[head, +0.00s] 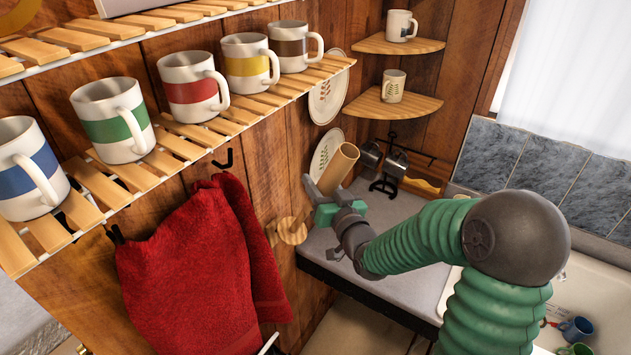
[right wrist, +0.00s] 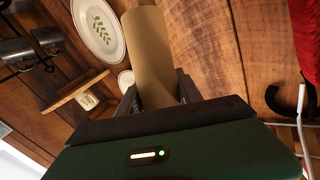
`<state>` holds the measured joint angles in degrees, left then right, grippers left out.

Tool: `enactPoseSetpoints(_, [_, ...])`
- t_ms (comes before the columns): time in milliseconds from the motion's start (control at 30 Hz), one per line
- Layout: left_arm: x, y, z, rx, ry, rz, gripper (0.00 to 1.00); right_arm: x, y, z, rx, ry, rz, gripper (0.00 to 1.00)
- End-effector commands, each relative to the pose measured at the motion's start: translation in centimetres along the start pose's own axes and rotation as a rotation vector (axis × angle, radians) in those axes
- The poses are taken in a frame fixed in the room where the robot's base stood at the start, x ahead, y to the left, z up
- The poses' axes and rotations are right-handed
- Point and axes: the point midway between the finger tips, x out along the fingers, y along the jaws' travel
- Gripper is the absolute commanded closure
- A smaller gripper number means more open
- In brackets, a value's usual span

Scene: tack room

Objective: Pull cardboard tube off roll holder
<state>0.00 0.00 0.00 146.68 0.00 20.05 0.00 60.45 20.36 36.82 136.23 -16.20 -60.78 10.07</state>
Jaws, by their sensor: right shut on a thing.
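The tan cardboard tube (head: 340,168) is tilted in the head view, its open upper end pointing up and right. My right gripper (head: 325,196) is shut on its lower part. In the right wrist view the tube (right wrist: 150,55) stands up between the two fingers (right wrist: 158,96). The wooden roll holder (head: 292,231) is on the plank wall, below and left of the gripper. The tube's lower end is hidden by the gripper, so I cannot tell whether the holder's peg reaches it. My left gripper is not in view.
A red towel (head: 205,265) hangs left of the holder, under a slatted shelf (head: 185,145) with several mugs. Plates (head: 327,100) and a dark rack with metal cups (head: 393,165) are behind the tube. The grey counter (head: 395,205) and sink (head: 590,290) lie right.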

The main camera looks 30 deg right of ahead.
Motion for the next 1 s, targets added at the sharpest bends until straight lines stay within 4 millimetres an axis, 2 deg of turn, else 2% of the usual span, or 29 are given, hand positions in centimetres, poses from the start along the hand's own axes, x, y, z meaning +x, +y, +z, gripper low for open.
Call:
enactPoseSetpoints(33, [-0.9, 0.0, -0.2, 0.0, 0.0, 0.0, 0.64, -0.2, -0.1, -0.9, -0.001, 0.0, 0.001, 0.95])
enactPoseSetpoints(100, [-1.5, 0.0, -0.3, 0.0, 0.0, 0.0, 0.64, -0.4, -0.1, -1.6, 0.0, 0.001, 0.001, 0.95])
enactPoseSetpoints(500, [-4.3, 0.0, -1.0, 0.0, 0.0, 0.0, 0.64, -1.6, 0.0, -4.7, -0.001, 0.001, 0.001, 0.95])
enactPoseSetpoints(1000, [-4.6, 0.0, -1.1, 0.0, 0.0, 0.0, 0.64, -1.8, 0.0, -5.0, 0.0, 0.001, 0.001, 0.95])
